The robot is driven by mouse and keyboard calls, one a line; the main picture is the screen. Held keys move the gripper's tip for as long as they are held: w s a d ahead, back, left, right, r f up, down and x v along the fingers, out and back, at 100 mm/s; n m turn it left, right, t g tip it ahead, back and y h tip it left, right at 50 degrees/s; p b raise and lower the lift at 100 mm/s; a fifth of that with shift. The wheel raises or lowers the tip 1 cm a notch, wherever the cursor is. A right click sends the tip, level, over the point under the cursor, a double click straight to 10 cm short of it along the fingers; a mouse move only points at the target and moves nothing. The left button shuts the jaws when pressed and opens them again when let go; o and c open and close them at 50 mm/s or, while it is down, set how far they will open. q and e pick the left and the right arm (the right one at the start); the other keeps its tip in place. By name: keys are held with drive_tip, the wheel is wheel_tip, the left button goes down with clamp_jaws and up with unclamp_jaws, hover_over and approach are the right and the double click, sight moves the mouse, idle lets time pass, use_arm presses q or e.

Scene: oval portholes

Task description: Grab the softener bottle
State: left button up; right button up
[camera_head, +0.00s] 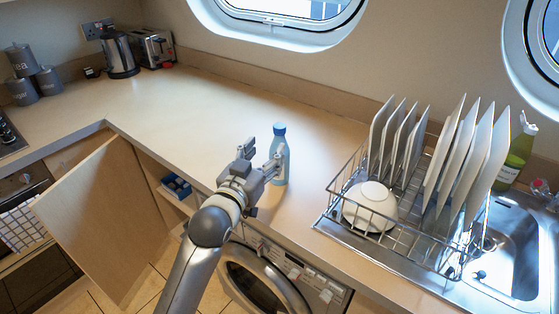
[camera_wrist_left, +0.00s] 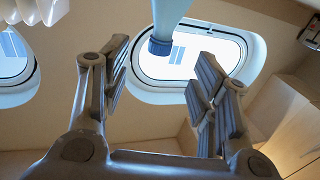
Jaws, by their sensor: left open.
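The softener bottle (camera_head: 282,163) is light blue with a dark blue cap and stands upright on the counter, near its front edge above the washing machine. My left gripper (camera_head: 262,155) is open just left of the bottle, and one finger overlaps the bottle's left side in the head view. In the left wrist view the picture is upside down: the bottle (camera_wrist_left: 171,16) comes in from the top, cap down, between the lines of the two open fingers (camera_wrist_left: 161,65). Nothing is between the pads. I cannot tell whether a finger touches the bottle. My right gripper is not in view.
A metal dish rack (camera_head: 345,205) with white plates and a bowl (camera_head: 370,206) stands right of the bottle, beside the sink (camera_head: 515,262). A cabinet door (camera_head: 105,215) hangs open at left. The counter behind the bottle (camera_head: 215,105) is clear. A washing machine (camera_head: 285,275) is below.

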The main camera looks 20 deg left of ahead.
sight(277, 133)
use_arm(q)
drive_tip(key=w, duration=0.3)
drive_tip(key=shift+w+d+p, duration=0.15)
drive_tip(key=shift+w+p, duration=0.15)
drive_tip(key=shift+w, duration=0.8)
drive_tip(key=shift+w+r+p, duration=0.2)
drive_tip(key=shift+w+p, duration=0.05)
drive_tip(key=shift+p, duration=0.05)
drive_tip(key=w+p, duration=0.1)
drive_tip(key=w, duration=0.2)
drive_tip(key=shift+d+r, duration=0.1)
drive_tip(key=shift+d, duration=0.05)
drive_tip(key=shift+w, duration=0.75)
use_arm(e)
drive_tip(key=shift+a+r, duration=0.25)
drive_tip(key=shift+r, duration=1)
